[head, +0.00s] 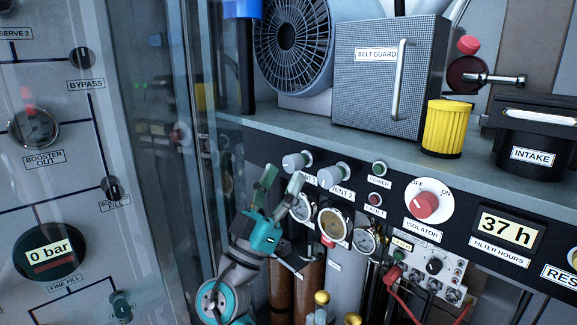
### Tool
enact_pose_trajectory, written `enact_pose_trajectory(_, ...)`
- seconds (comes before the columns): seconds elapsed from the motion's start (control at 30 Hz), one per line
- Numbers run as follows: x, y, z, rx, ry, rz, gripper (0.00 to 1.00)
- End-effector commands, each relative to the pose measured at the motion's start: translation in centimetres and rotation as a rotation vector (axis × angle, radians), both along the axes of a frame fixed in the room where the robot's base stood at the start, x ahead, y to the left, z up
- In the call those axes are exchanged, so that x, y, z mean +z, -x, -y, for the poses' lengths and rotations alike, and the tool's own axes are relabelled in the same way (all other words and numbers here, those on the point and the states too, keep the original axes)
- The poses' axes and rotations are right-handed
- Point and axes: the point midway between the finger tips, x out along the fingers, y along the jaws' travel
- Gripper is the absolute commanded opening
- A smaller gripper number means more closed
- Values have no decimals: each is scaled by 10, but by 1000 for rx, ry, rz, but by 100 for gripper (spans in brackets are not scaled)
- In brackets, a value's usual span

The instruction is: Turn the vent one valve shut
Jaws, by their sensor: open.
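A grey-white knob (294,162) sticks out at the upper left of the dark panel, above a label largely hidden by my gripper; by its place left of VENT 2 it looks like the vent one valve. My gripper (281,180) is open and empty, fingers pointing up, just below and left of this knob in the picture. One fingertip overlaps the area under the knob; I cannot tell whether they touch. A similar knob (333,174) stands to the right, with a label (340,191) ending in "ENT 2".
Round gauges (333,224) sit below the knobs, close to my gripper. The red ISOLATOR knob (425,205) and a 37 h display (507,231) lie to the right. A clear panel edge (190,150) stands on the left. A shelf (390,150) juts out above.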

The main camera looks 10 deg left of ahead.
Motion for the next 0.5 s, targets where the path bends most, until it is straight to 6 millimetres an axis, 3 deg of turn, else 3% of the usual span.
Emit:
enact_pose_trajectory(0.3,-46,35,-21,1,2,-1,59)
enact_pose_trajectory(0.5,-60,46,-27,1,0,-1,59)
